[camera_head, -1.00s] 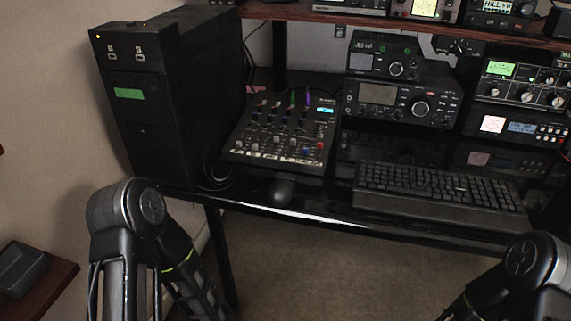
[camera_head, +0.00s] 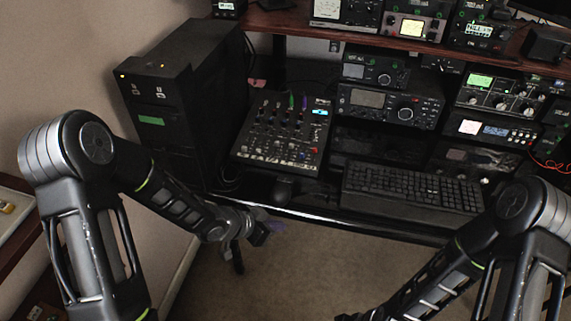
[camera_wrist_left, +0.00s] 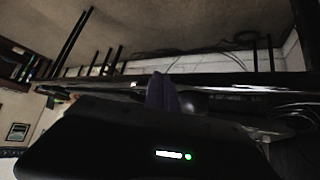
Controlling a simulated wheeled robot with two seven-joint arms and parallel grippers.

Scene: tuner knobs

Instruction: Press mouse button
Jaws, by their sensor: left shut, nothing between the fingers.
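My right gripper is outside the head view; only my right arm shows.
The desk's glossy front edge (camera_head: 335,218) runs just behind my left gripper. A keyboard (camera_head: 410,188) lies right of the mouse, a mixer (camera_head: 283,133) behind it. A black computer tower (camera_head: 170,100) stands left. Radios (camera_head: 388,107) fill the back. The floor in front is clear.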

